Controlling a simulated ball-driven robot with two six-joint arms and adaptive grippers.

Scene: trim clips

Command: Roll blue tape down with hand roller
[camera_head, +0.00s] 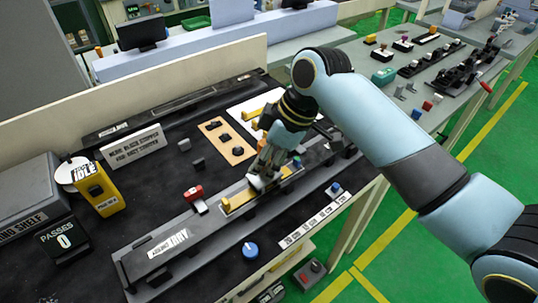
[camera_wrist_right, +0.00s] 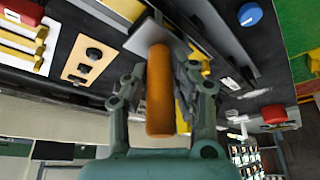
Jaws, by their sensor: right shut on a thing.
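My right gripper (camera_head: 272,160) is shut on the orange handle of the hand roller, which shows best in the right wrist view (camera_wrist_right: 160,90). The roller's pale grey end (camera_head: 260,181) is low over a yellow piece (camera_head: 238,201) on the long grey trim bar (camera_head: 165,243). I cannot tell whether it touches. No blue tape strip can be made out; the gripper covers part of the bar. A round blue object (camera_head: 250,250) lies in front of the bar. My left gripper is not in view.
A red clamp-like piece (camera_head: 194,195) stands at the bar's back edge. Behind are a tan board (camera_head: 226,143) with dark parts and a white sign (camera_head: 133,146). At left are a yellow unit reading IDLE (camera_head: 98,193) and a counter reading PASSES 0 (camera_head: 64,240).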

